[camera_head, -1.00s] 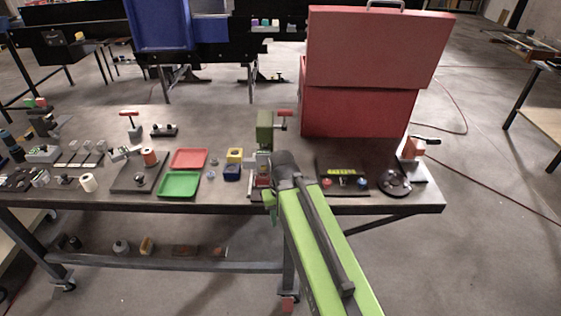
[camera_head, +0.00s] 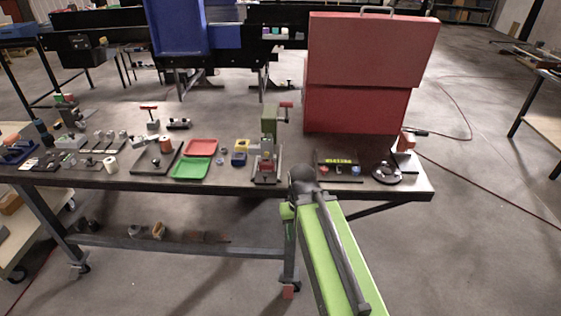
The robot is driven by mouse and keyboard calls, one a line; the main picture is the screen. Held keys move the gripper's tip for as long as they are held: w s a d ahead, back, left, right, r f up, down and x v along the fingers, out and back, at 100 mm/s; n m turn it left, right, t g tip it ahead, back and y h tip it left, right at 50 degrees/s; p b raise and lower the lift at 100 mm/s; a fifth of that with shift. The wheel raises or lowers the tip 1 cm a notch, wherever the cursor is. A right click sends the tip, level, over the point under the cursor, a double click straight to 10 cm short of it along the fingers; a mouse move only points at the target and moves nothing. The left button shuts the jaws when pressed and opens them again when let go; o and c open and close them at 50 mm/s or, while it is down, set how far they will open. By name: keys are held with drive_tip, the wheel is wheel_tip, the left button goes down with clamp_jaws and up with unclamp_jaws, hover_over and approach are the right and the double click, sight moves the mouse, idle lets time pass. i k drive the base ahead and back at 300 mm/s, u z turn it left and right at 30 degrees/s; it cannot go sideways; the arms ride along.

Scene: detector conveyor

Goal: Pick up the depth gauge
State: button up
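I cannot single out the depth gauge for sure among the small items on the dark workbench (camera_head: 230,178). My green arm reaches up from the lower right to the bench's front edge, ending in a dark joint. The fingers of my gripper are not visible past this joint, so I cannot tell whether they hold anything. Just left of and beyond the joint stands a green press-like device (camera_head: 269,122) with a red handle and a grey base.
A large red box (camera_head: 365,50) stands at the back right. Red (camera_head: 201,147) and green (camera_head: 191,168) trays lie mid-bench, near a yellow-and-blue block (camera_head: 240,152). A round dark device (camera_head: 387,173) sits at right. Many small tools crowd the left. Floor in front is clear.

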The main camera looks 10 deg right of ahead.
sight(266, 143)
drive_tip(key=z, duration=0.25)
drive_tip(key=k, duration=0.2)
drive_tip(key=u, duration=0.4)
drive_tip(key=i, duration=0.75)
drive_tip(key=z, duration=0.1)
drive_tip(key=k, duration=0.6)
drive_tip(key=u, duration=0.75)
drive_tip(key=i, duration=1.45)
drive_tip(key=u, duration=0.6)
